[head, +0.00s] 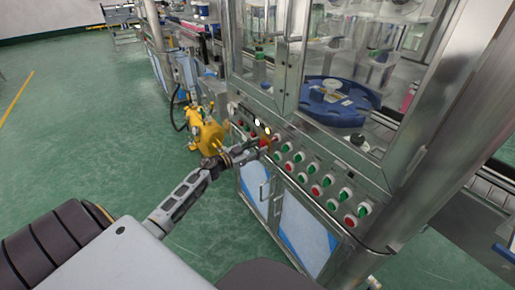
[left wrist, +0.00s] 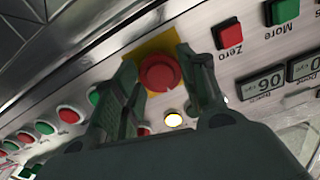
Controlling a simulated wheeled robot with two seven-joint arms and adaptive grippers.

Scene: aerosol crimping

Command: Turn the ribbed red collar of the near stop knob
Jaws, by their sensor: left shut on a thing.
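The red stop knob (left wrist: 160,72) sits on a yellow plate (left wrist: 152,42) on the machine's sloping metal control panel. In the left wrist view its round red face shows between the two dark fingers of my left gripper (left wrist: 162,80). The gripper is shut on the knob, one finger on each side. The ribs of the collar are too small or hidden to make out. In the head view my left gripper (head: 262,147) reaches the left part of the panel, and its fingers mostly hide the knob there. My right gripper is not in view.
Rows of red and green buttons (head: 315,190) run along the panel to the right. A lit button (left wrist: 173,120) and a red Zero button (left wrist: 229,36) are close to the fingers. A yellow machine (head: 207,132) stands behind the arm. Green floor (head: 90,130) is open to the left.

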